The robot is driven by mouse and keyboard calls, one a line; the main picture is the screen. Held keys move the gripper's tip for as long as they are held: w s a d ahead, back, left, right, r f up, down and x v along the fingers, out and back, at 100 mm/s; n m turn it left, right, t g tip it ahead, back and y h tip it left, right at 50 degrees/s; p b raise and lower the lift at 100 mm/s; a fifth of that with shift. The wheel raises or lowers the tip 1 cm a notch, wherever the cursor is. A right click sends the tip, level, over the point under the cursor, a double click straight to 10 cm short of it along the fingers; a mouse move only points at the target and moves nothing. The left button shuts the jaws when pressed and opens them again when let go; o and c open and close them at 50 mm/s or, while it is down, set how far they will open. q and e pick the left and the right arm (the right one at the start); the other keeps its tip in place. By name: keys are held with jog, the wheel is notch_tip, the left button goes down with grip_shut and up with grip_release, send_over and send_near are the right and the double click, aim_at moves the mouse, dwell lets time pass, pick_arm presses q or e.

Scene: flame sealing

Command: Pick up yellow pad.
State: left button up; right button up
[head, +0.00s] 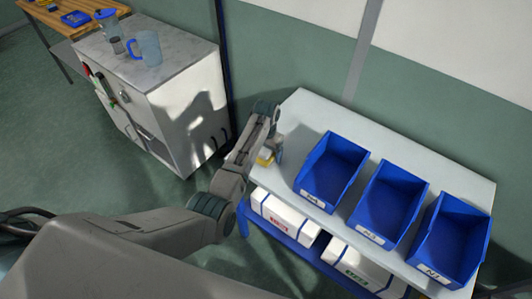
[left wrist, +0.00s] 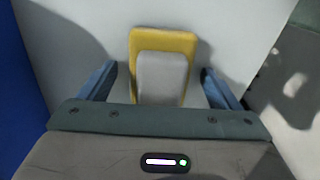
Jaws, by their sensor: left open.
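The yellow pad (left wrist: 163,42) has a yellow edge and a paler grey block on its near face. It lies against a light grey surface in the left wrist view. In the head view a small part of the yellow pad (head: 265,157) shows at the left end of the white shelf top. My left gripper (left wrist: 160,86) is open, with one blue finger on each side of the pad and visible gaps to both. In the head view my left gripper (head: 272,152) is over the shelf's left end and partly hides the pad. My right gripper is not in view.
Several blue bins (head: 333,171) stand on the white shelf top (head: 300,118), right of my left gripper. White boxes (head: 284,221) sit on the shelf below.

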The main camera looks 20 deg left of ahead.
pick_arm(q)
jog(key=c, duration=1)
jog(key=shift+c, duration=0.6)
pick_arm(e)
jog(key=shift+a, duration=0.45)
